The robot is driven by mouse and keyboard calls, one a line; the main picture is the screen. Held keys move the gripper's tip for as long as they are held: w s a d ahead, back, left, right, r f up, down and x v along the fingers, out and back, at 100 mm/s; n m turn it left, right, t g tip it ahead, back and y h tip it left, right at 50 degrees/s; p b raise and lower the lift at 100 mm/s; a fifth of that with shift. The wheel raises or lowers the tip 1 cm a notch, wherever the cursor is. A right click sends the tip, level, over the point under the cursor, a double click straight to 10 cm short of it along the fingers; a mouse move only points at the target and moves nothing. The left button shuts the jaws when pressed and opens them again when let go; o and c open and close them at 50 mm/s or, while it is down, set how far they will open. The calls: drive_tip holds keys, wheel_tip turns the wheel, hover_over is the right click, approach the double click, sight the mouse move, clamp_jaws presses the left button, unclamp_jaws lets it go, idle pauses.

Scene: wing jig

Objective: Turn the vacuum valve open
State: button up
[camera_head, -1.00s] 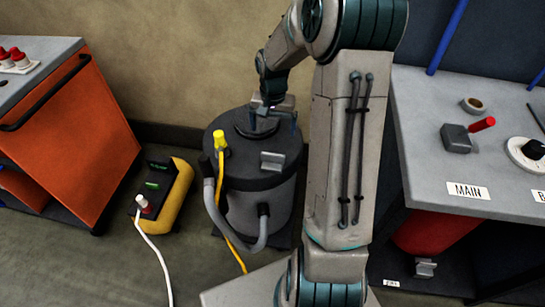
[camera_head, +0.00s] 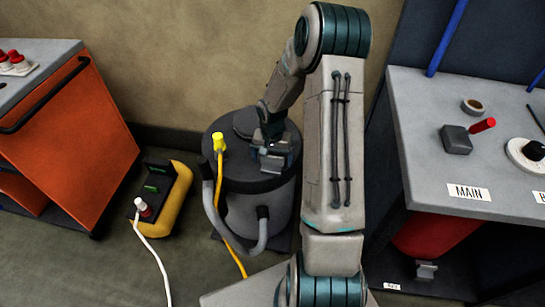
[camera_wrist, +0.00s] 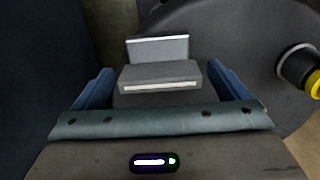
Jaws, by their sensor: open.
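On the bench at right, a red-handled lever on a dark block (camera_head: 458,138) stands behind the label MAIN; it looks like a valve, but no marking shows that it is the vacuum valve. My gripper (camera_head: 272,150) is open over the lid of the grey drum vacuum (camera_head: 240,180), far left of that lever. In the wrist view my gripper's blue fingers (camera_wrist: 160,76) stand on either side of a grey stepped block (camera_wrist: 160,74) on the lid. Whether they touch it I cannot tell. My gripper partly hides this block in the head view.
A yellow plug (camera_head: 218,142) and a bent grey hose (camera_head: 262,230) are on the drum. A yellow-black power box (camera_head: 172,198) stands on the floor to its left. An orange cabinet (camera_head: 70,140) is at far left. The bench (camera_head: 420,110) also carries a tape roll (camera_head: 473,105) and dial (camera_head: 524,152).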

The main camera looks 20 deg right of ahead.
drive_tip(key=c, duration=1)
drive_tip(key=shift+n, duration=0.4)
drive_tip(key=n, duration=0.3)
drive_tip(key=shift+r+n, duration=0.1)
drive_tip(key=shift+n, duration=0.2)
drive_tip(key=n, duration=0.4)
drive_tip(key=shift+n+p, duration=0.3)
drive_tip(key=shift+p, duration=0.1)
drive_tip(key=n+p, duration=0.1)
drive_tip(key=n, duration=0.3)
drive_tip(key=shift+n, duration=0.3)
drive_tip(key=shift+n+p, duration=0.65)
drive_tip(key=shift+n, duration=1.55)
